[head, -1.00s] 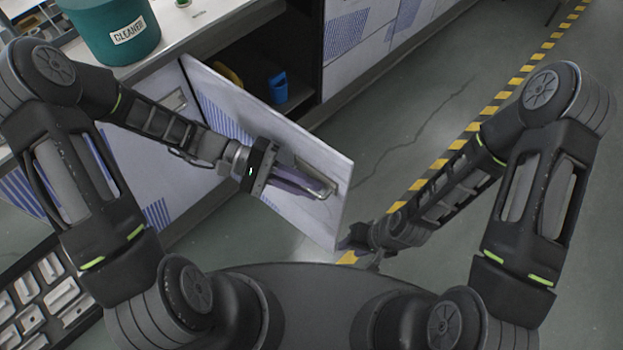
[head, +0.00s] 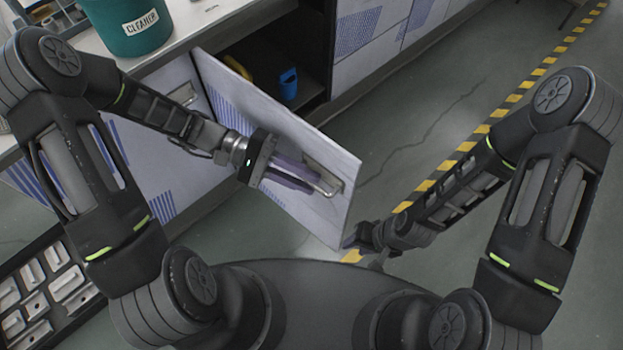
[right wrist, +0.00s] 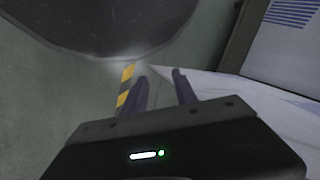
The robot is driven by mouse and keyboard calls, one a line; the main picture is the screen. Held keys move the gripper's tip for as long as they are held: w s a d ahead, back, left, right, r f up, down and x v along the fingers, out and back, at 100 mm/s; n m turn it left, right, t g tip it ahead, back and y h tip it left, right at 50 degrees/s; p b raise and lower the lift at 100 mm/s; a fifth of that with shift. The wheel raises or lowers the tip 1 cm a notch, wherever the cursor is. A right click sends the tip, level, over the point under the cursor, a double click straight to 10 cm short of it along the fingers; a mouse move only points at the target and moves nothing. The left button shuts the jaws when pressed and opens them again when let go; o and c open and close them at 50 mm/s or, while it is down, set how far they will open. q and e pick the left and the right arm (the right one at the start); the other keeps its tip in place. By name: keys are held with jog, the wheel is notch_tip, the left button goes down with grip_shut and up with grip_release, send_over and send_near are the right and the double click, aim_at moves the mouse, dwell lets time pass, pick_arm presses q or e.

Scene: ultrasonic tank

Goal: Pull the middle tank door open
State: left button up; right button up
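The middle tank door (head: 235,95) is a pale panel with blue stripes, swung well out from the cabinet, with a dark interior showing behind it. Its metal bar handle (head: 333,188) is near the free edge. My left gripper (head: 316,187) is at the handle from the left; its fingers look apart, and contact with the bar is unclear. My right gripper (head: 352,240) is low by the door's free lower corner. In the right wrist view its fingers (right wrist: 161,88) are apart, with the pale door (right wrist: 225,90) beside and behind the right finger.
A green cleaner tub (head: 125,35) stands on the white counter (head: 190,25). A blue cup (head: 288,84) and a yellow item (head: 238,68) are inside the cabinet. A tray of metal parts (head: 50,290) is at lower left. Floor right of the door is clear, crossed by yellow-black tape (head: 465,146).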

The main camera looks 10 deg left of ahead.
pick_arm(q)
jog(key=v, duration=0.6)
jog(key=shift+s, duration=0.1)
dwell(0.4)
